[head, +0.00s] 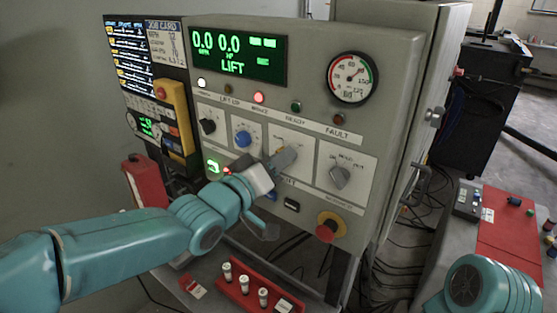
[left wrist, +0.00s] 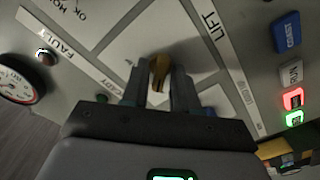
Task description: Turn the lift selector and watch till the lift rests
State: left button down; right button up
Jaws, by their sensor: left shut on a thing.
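The lift selector is a yellow knob (left wrist: 158,70) on the grey panel, beside a label reading LIFT in the left wrist view. My left gripper (left wrist: 158,88) is shut on this knob, with a dark finger on either side. In the head view my left gripper (head: 284,160) reaches up to the panel and hides most of the knob. The green display (head: 238,56) reads 0.0 and 0.0, with LIFT below. The lift itself cannot be made out. My right arm shows at the lower right; its gripper is out of frame.
A blue knob (head: 242,138), a black knob (head: 208,126) and a grey knob (head: 340,177) sit near the selector. A red stop button (head: 326,232) is below right. A red lamp (head: 259,97) is lit. A gauge (head: 351,78) is at upper right.

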pick_arm(q)
jog(key=c, duration=1.2)
grip_release()
jog(key=shift+o, duration=0.2)
jog(key=b+v, duration=0.1)
jog(key=v, duration=1.5)
jog(key=shift+s+a, duration=0.15)
jog(key=shift+s, duration=0.05)
